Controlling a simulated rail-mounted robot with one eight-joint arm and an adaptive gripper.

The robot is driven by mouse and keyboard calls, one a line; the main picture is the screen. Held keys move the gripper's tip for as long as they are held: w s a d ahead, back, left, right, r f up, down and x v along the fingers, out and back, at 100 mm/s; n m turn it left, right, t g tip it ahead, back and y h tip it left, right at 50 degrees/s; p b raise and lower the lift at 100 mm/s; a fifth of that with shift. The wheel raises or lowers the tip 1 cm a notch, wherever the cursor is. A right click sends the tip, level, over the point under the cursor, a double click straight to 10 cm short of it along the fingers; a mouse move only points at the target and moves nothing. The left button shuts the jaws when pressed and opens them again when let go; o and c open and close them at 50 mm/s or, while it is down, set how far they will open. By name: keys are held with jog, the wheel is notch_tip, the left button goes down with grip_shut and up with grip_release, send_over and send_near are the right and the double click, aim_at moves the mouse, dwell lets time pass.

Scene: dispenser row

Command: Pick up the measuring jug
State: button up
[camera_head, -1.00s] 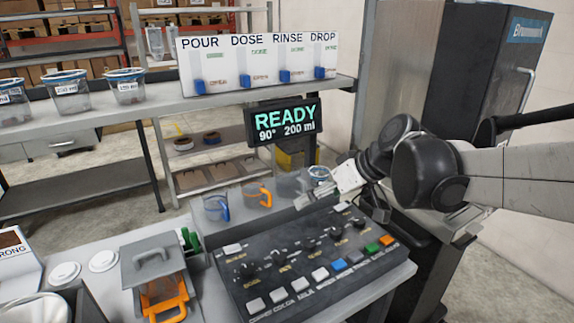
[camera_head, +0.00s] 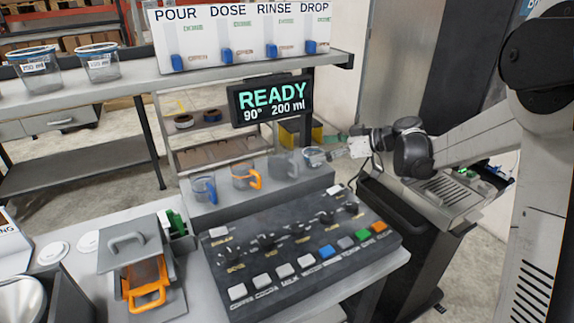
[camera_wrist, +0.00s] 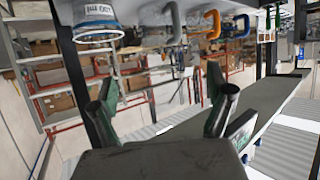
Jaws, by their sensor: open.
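Clear jugs stand in a row on the grey ledge behind the control panel: one with a blue handle (camera_head: 203,189), one with an orange handle (camera_head: 243,177) and a grey one (camera_head: 284,164). A clear tub with a blue rim (camera_head: 314,157) is at the right end. Which one is the measuring jug I cannot tell. My gripper (camera_head: 338,153) is just right of the tub, open and empty. In the wrist view my gripper (camera_wrist: 165,105) has its fingers spread, with the labelled tub (camera_wrist: 97,24) and the jug handles beyond, near the top edge.
The button panel (camera_head: 300,250) lies in front of the jugs. The READY display (camera_head: 270,101) stands behind them.

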aim_at(283, 154)
jog(key=x, duration=0.9)
jog(key=p+x, duration=0.1)
jog(key=x, duration=0.3)
jog(key=shift+s+a+f, duration=0.15)
jog(key=shift+a, duration=0.2)
jog(key=c, duration=1.3)
